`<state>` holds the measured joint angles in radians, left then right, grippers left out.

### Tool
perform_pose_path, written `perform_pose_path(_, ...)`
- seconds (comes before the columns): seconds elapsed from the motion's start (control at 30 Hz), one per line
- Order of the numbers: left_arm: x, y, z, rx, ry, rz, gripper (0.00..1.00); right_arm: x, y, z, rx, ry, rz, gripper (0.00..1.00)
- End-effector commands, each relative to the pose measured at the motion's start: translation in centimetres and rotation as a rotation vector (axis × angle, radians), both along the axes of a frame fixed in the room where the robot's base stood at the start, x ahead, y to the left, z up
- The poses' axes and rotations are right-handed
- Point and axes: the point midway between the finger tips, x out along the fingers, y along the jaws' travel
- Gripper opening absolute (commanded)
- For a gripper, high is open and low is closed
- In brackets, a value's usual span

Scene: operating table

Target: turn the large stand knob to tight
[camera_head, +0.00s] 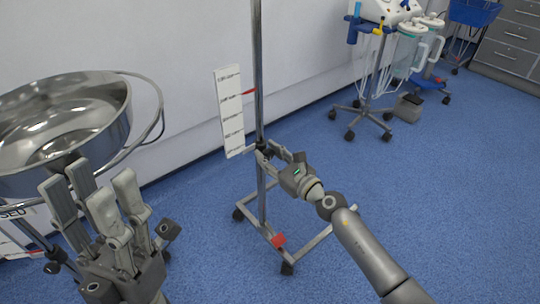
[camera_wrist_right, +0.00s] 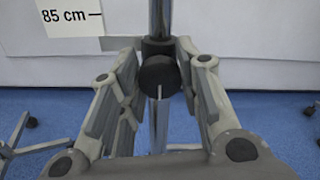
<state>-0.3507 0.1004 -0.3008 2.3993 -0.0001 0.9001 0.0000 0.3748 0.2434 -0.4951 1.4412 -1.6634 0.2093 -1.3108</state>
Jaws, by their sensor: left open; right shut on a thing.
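The large stand knob (camera_wrist_right: 159,76) is round and black, on a dark collar (camera_wrist_right: 157,47) around the metal pole (camera_wrist_right: 160,15). A pale line on its face runs downward from about the middle. My right gripper (camera_wrist_right: 159,82) has its fingers on both sides of the knob and is shut on it. In the head view my right gripper (camera_head: 275,157) is at the pole of the wheeled stand (camera_head: 262,190), and it largely hides the knob. My left gripper (camera_head: 93,183) is open and empty, in front of a metal basin (camera_head: 60,120).
A white scale board (camera_head: 230,112) hangs beside the pole, with a red pointer (camera_head: 249,91). The wrist view shows "85 cm" on the board (camera_wrist_right: 70,17). A red pedal (camera_head: 278,240) is at the stand's base. Wheeled equipment (camera_head: 375,75) stands at the back right.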

Motion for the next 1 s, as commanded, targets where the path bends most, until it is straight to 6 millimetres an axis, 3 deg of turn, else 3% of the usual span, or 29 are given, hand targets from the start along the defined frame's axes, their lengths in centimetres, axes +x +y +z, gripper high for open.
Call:
perform_pose_path(0.43, 0.0, 0.0, 1.6, 0.000, 0.000, 0.001, 0.40, 0.0, 0.0, 0.0, 0.279, 0.205, 0.000, 0.08)
perform_pose_path(0.77, 0.0, 0.0, 1.6, 0.000, 0.000, 0.001, 0.40, 0.0, 0.0, -0.1, 0.301, 0.221, 0.000, 0.08)
perform_pose_path(0.8, 0.0, 0.0, 1.6, 0.000, 0.000, 0.001, 0.40, 0.0, 0.0, -0.1, 0.301, 0.221, 0.000, 0.33)
perform_pose_path(1.0, 0.0, 0.0, 1.6, 0.000, -0.001, 0.001, 0.40, 0.0, 0.0, -0.1, 0.301, 0.220, 0.000, 0.54)
